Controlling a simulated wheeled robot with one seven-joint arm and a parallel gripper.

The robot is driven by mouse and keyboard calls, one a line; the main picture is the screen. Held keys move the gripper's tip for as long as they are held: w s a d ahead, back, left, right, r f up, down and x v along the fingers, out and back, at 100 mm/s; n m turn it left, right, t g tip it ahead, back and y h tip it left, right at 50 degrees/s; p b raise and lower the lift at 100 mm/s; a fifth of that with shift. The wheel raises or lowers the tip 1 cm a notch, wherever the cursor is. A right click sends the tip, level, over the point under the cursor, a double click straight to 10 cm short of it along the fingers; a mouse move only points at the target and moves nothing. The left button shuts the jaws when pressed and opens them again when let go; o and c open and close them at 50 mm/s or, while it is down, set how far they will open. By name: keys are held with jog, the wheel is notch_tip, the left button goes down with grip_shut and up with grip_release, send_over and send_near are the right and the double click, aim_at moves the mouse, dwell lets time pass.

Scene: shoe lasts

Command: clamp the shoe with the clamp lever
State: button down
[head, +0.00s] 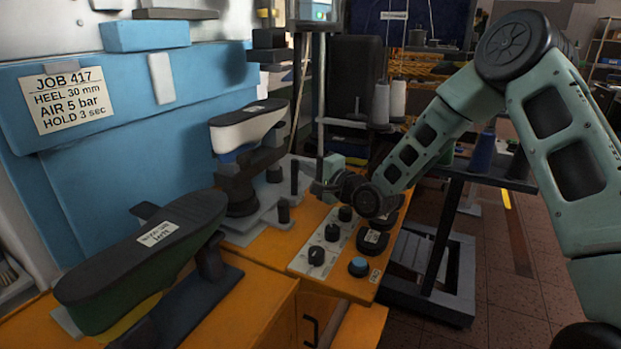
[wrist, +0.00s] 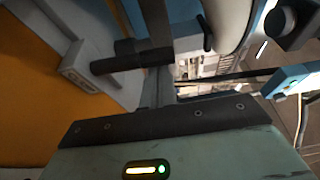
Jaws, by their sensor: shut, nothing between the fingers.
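A white shoe (head: 248,128) with a dark top sits sole-up on a dark stand, behind the orange bench's control panel. A thin dark upright rod (head: 294,178), which looks like the clamp lever, stands just right of that stand. My gripper (head: 318,187) is shut and empty, close to the right of this rod; I cannot tell whether they touch. In the wrist view a dark rod (wrist: 118,63) lies just beyond my gripper's dark edge, and a pale rounded shape, perhaps the shoe (wrist: 232,22), shows at the top. The fingertips are hard to make out there.
A dark green shoe (head: 140,265) stands on another last at front left. Thread cones (head: 381,103) stand behind. A blue machine body (head: 120,150) fills the left.

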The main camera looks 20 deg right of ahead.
jog(key=n+b, duration=0.1)
jog(key=n, duration=0.1)
jog(key=s+a+n+y+b, duration=0.1)
jog(key=n+b, duration=0.1)
jog(key=s+a+n+t+b, duration=0.1)
jog(key=b, duration=0.1)
jog(key=shift+s+a+f+n, duration=0.15)
jog(key=shift+s+a+n, duration=0.05)
jog(key=shift+n, duration=0.2)
jog(key=shift+s+a+b, duration=0.25)
jog(key=shift+b, duration=0.25)
